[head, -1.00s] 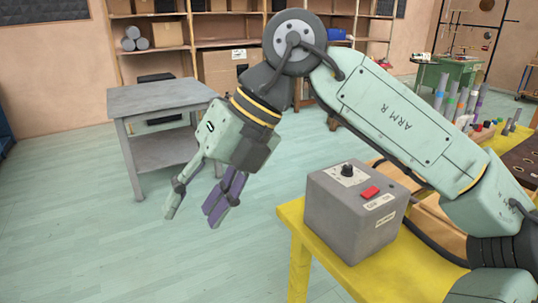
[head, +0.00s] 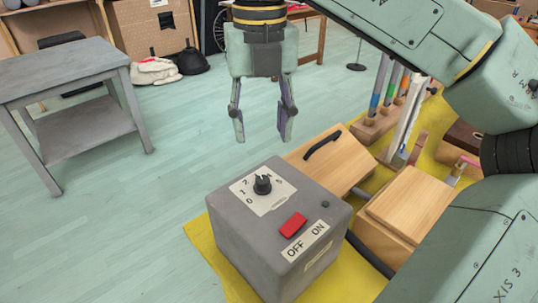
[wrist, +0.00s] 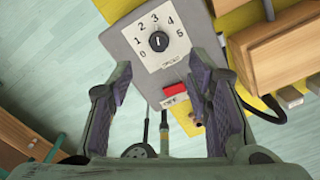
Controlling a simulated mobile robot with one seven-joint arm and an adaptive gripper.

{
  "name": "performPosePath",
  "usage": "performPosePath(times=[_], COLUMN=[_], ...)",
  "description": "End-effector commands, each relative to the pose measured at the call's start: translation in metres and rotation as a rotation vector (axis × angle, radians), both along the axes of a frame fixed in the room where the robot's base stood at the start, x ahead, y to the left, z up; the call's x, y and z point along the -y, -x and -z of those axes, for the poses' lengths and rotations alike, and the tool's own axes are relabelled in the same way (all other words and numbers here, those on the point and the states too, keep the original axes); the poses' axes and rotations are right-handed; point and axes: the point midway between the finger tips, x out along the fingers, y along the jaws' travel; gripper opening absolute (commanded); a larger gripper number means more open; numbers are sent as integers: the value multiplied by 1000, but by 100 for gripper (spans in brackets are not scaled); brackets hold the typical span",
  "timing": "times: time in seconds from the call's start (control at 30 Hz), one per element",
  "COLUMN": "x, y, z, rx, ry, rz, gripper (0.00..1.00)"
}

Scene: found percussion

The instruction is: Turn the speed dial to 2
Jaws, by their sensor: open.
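The speed dial (head: 262,185) is a black knob on a white plate atop a grey box (head: 240,240). In the wrist view the dial (wrist: 158,41) has the numbers 0 to 5 around it and "SPEED" below. A short pale line on the knob looks roughly upright there; I cannot tell which number it marks. My gripper (head: 262,138) is open and empty, fingers pointing down, behind and above the box in the head view. In the wrist view the dial lies ahead, beyond the gap between the fingers (wrist: 162,88). Nothing touches the knob.
A red switch (head: 293,225) marked OFF and ON sits on the same box top. A grey side table (head: 85,60) stands left, with open floor between.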

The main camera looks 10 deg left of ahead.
Motion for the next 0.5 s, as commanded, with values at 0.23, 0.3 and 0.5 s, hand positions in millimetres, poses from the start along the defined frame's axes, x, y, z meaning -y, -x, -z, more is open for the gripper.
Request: performPosePath(times=[0.23, 0.3, 0.5], x=[1, 1, 0], y=[0, 1, 1], z=[36, 50, 84], rx=[-4, -4, -4], ry=[0, -1, 0], rz=[-2, -2, -2], gripper=[46, 46, 46])
